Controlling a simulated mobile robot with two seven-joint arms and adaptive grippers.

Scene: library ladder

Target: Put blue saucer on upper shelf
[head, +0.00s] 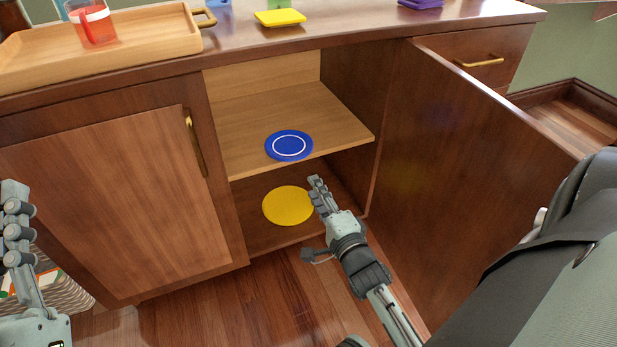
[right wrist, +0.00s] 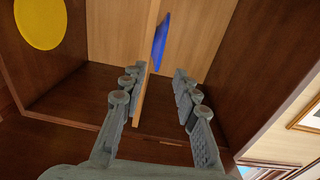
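The blue saucer (head: 289,146) with a white ring lies flat on the upper shelf (head: 340,125) of the open cabinet, near its front edge. In the right wrist view the saucer (right wrist: 161,40) shows nearly edge-on against the shelf board. My right gripper (head: 315,186) is in front of the cabinet, just below and right of the saucer. In the right wrist view my right gripper (right wrist: 158,76) has its fingers apart, one on each side of the shelf's front edge, with the saucer beyond the fingertips. My left gripper (head: 16,205) is at the far left, partly cut off.
A yellow plate (head: 287,205) lies on the cabinet's lower level. The open door (head: 450,180) stands to the right of my right arm. The closed left door (head: 110,210) has a brass handle. A wooden tray (head: 130,45) with a red glass (head: 93,22) sits on top.

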